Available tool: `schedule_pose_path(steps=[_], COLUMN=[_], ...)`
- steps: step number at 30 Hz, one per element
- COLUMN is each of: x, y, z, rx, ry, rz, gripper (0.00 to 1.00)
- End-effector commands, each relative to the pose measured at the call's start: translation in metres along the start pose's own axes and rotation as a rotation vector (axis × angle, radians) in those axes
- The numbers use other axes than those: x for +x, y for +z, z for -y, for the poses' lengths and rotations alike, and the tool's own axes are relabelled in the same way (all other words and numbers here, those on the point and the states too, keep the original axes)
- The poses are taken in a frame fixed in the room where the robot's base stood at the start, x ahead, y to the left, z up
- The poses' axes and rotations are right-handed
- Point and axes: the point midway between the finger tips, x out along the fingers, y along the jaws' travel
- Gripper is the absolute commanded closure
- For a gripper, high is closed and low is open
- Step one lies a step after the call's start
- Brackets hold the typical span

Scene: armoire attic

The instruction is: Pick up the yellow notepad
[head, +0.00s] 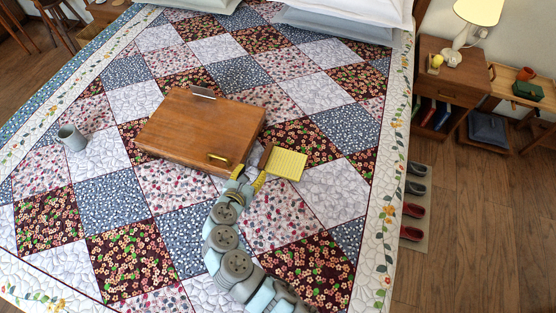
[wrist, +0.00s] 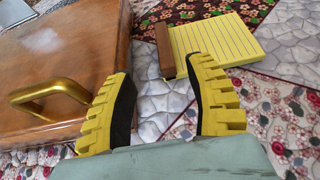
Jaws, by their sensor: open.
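The yellow notepad (head: 287,164) lies on the patchwork quilt, just right of the wooden box. It has ruled lines, and a brown strip (wrist: 165,50) runs along its left edge in the wrist view, where the pad (wrist: 222,42) is ahead and right of centre. My gripper (head: 252,180) is low over the quilt, at the pad's near left side. In the wrist view my gripper (wrist: 160,95) has its two yellow, black-padded fingers apart, with only quilt between them. The right fingertip is close to the pad's near left corner; I cannot tell whether they touch.
The wooden box (head: 190,130) with a brass handle (wrist: 50,95) is close beside my left finger. A grey mug (head: 72,138) stands on the quilt at left. The quilt right of the notepad is clear. A nightstand (head: 440,85) with a lamp stands beyond the bed's right edge.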

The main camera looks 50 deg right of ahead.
Motion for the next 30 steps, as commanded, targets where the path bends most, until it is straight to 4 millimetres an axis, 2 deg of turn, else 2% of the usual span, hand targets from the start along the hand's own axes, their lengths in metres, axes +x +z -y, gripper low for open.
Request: schedule_pose_path(steps=[12, 23, 30], x=[0.053, 0.071, 0.096], y=[0.001, -0.001, 0.0], z=[0.0, 0.001, 0.005], rx=[0.003, 0.0, 0.003], ry=[0.0, 0.0, 0.0], rz=[-0.001, -0.001, -0.001], gripper=[0.46, 0.46, 0.46])
